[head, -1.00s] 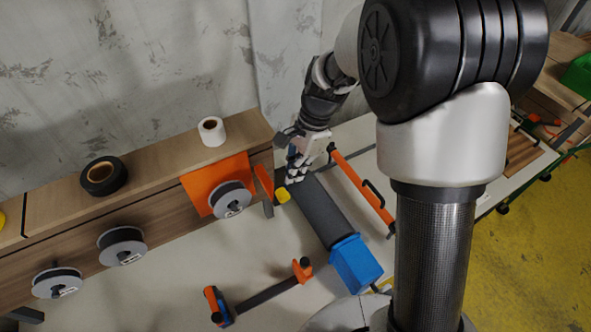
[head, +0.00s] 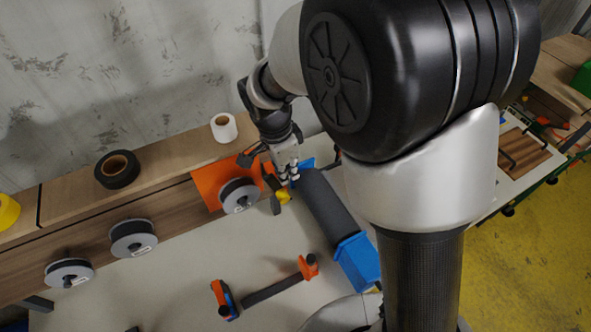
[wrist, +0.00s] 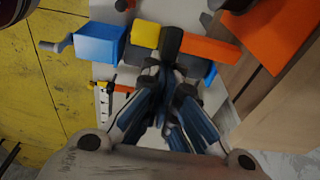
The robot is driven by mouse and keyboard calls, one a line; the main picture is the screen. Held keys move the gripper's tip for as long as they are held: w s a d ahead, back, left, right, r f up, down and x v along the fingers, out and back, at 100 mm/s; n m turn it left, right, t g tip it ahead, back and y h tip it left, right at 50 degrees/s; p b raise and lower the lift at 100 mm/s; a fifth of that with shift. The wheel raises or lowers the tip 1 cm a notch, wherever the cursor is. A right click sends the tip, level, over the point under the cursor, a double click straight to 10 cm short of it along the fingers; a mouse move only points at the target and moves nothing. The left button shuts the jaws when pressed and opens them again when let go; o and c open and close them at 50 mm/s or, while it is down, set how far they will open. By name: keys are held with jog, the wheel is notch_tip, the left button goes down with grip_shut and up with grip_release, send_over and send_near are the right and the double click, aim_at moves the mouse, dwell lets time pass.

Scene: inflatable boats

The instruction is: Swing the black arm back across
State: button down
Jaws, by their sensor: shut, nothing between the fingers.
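A dark grey roller (head: 325,200) lies on the bench between blue end blocks; the near blue block (head: 357,262) is clear in the head view. At its far end are an orange bar (head: 268,178), a yellow block (head: 284,197) and a dark piece (head: 276,206), which seems to be the black arm. In the wrist view, the black arm (wrist: 172,42) sits between the yellow block (wrist: 145,36) and the orange bar (wrist: 207,50). My gripper (head: 289,181) is shut and empty beside these parts. Whether its fingertips touch the black arm cannot be told.
A shelf on the left carries a white roll (head: 224,128) and a black tape roll (head: 117,169). Several spools hang on its front, one by an orange sheet (head: 210,185). An orange and black clamp (head: 272,291) lies on the bench; bare bench surrounds it.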

jog(key=s+a+f+t+h+b, duration=0.3)
jog(key=a+f+h+b, duration=0.3)
jog(key=b, duration=1.2)
jog(key=s+a+h, duration=0.1)
jog(key=a, duration=0.2)
jog(key=shift+a+f+h+b, duration=0.2)
jog(key=shift+h+b, duration=0.1)
jog(key=shift+b, duration=0.05)
jog(key=shift+s+f, duration=0.15)
jog(key=shift+f, duration=0.1)
